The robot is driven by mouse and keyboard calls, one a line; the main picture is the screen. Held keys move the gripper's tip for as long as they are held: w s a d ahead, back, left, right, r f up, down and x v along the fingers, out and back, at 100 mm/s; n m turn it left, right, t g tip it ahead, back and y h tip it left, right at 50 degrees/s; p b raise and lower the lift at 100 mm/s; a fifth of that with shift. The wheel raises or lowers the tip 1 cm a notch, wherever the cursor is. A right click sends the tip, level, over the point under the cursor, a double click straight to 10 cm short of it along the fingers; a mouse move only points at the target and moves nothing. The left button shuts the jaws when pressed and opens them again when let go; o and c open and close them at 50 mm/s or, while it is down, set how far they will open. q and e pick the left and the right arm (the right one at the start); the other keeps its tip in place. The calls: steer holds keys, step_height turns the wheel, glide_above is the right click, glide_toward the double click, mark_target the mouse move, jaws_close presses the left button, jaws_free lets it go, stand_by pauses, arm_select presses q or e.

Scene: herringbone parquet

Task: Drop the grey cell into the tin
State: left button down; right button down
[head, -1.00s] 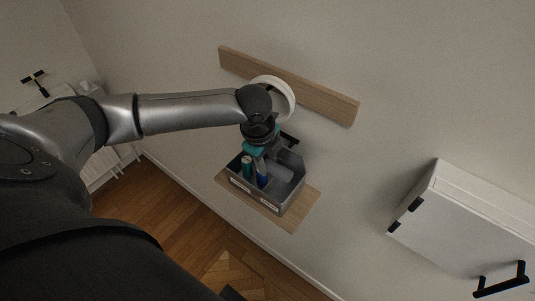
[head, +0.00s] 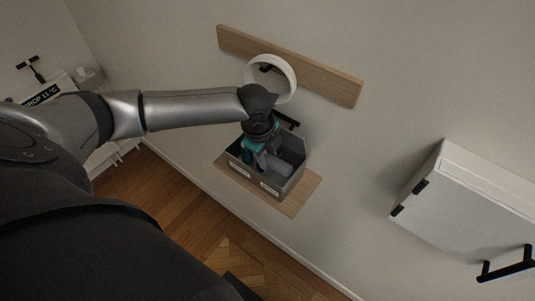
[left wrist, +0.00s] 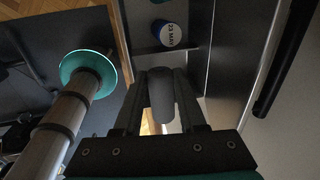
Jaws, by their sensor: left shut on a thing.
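The tin (head: 242,172) is a grey open box with white labels on its front, on a small wooden wall shelf. My left gripper (head: 264,163) points down into its opening. In the left wrist view the left gripper (left wrist: 162,110) is shut on the grey cell (left wrist: 162,90), a dark grey cylinder between the fingers. A blue cell (left wrist: 167,34) with a white date label on its end shows ahead of the fingers. In the head view the arm and gripper hide much of the tin's inside. My right gripper is not in view.
The wooden shelf (head: 292,203) extends a little beyond the tin. Behind are a wooden wall rail (head: 320,85) and a white ring (head: 290,77). A white cabinet (head: 460,200) with black handles hangs at the right. Bare wall lies between.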

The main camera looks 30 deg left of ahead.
arm_select(q)
steer(key=shift+c, duration=2)
jaws_free()
steer(key=shift+r, duration=0.1)
steer(key=s+r, duration=0.3)
steer(key=r, duration=1.1)
steer(key=shift+a+r+p, duration=0.15)
steer(key=shift+r+p, duration=0.15)
steer(key=shift+r, duration=0.1)
